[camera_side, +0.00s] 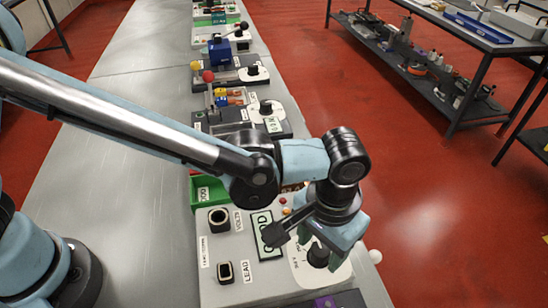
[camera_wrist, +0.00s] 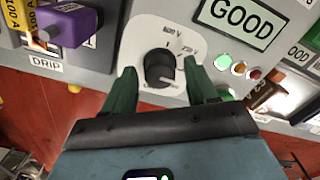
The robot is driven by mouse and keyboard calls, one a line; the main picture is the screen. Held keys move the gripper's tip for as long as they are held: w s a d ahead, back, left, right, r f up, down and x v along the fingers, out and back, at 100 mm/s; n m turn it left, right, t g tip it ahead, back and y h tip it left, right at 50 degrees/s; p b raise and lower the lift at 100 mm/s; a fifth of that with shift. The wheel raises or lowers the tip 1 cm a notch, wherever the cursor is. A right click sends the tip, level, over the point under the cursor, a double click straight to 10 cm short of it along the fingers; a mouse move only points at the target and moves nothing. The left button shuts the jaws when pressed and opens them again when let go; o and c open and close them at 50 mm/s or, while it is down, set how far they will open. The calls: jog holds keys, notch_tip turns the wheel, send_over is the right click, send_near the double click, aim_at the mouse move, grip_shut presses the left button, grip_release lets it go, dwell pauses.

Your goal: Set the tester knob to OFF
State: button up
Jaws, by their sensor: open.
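The tester knob (camera_wrist: 160,68) is black and round, on a white dial plate (camera_wrist: 133,45) with voltage markings along its upper edge. No OFF mark is readable, and I cannot tell which mark the knob faces. In the side view the knob (camera_side: 318,256) is partly covered by my gripper. My gripper (camera_wrist: 159,72) is open, with one green finger left of the knob and one right of it. Gaps show between the fingers and the knob. The tester's display (camera_wrist: 240,20) reads GOOD, and it also shows in the side view (camera_side: 265,236).
Green, orange and red lamps (camera_wrist: 239,68) sit right of the knob. A purple part (camera_wrist: 68,24) stands left of it by a DRIP label. Black sockets (camera_side: 219,219) lie left of the display in the side view. Other stations line the bench (camera_side: 130,190) behind.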

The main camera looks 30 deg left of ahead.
jog(key=c, duration=0.9)
jog(key=m, duration=0.4)
jog(key=shift+m, duration=0.9)
jog(key=m, duration=0.3)
jog(key=shift+m, duration=1.3)
